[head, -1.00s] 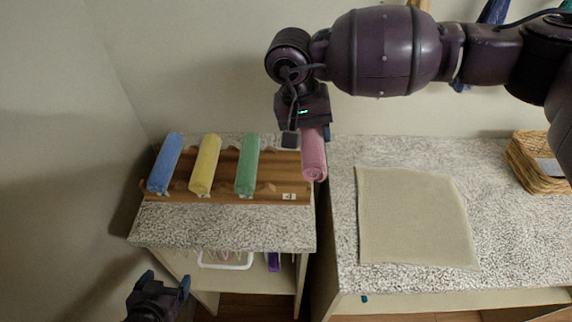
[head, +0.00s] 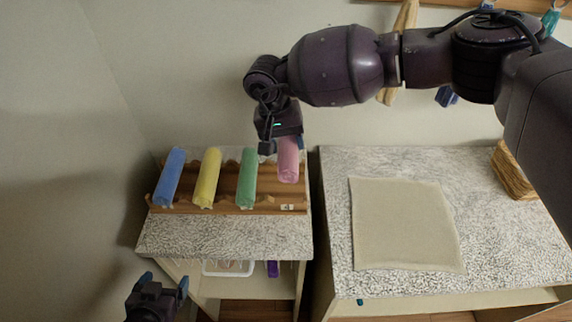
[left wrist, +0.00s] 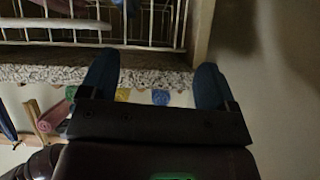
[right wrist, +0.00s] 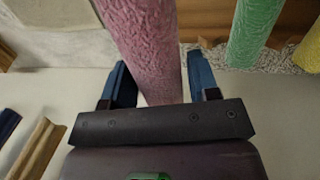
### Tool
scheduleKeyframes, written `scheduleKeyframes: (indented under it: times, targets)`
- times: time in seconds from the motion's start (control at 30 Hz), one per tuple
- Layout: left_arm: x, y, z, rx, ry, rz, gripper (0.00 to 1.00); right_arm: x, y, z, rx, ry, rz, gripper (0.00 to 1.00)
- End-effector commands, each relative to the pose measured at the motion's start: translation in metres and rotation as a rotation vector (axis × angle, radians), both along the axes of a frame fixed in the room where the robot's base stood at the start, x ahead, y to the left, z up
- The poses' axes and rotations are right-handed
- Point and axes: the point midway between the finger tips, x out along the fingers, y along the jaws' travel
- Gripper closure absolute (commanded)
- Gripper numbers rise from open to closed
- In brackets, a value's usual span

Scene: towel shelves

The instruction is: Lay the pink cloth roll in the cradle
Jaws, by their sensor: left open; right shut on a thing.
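The pink cloth roll (head: 288,160) is held by my right gripper (head: 284,140) above the right end of the wooden cradle (head: 270,207). In the right wrist view the pink roll (right wrist: 150,45) lies between the two blue fingers (right wrist: 160,85). Blue (head: 169,178), yellow (head: 207,178) and green (head: 246,179) rolls lie in the cradle's grooves to the left. The cradle's right groove, by a label marked 4 (head: 287,207), has no roll resting in it. My left gripper (head: 164,283) is open and empty, low in front of the shelf unit.
The cradle stands on a speckled shelf top (head: 225,235). A white wire basket (head: 228,268) sits on the shelf below. A gap separates the two units.

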Motion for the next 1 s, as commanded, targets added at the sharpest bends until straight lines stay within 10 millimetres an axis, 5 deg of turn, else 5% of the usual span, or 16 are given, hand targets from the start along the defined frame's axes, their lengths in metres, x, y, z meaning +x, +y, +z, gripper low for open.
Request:
scheduleKeyframes:
  times: [0.13, 0.7, 1.0]
  targets:
    - [0.001, 0.0, 0.004, 0.0, -0.004, 0.0, 0.18, -0.001, 0.0, -0.027, -0.001, 0.002, 0.001, 0.72]
    - [-0.002, 0.001, 0.006, 0.001, 0.002, 0.001, 0.18, 0.0, 0.0, -0.081, -0.001, 0.001, -0.001, 0.72]
    - [-0.004, 0.001, 0.004, 0.001, 0.007, 0.002, 0.18, 0.0, 0.0, -0.085, 0.0, -0.001, 0.0, 0.72]
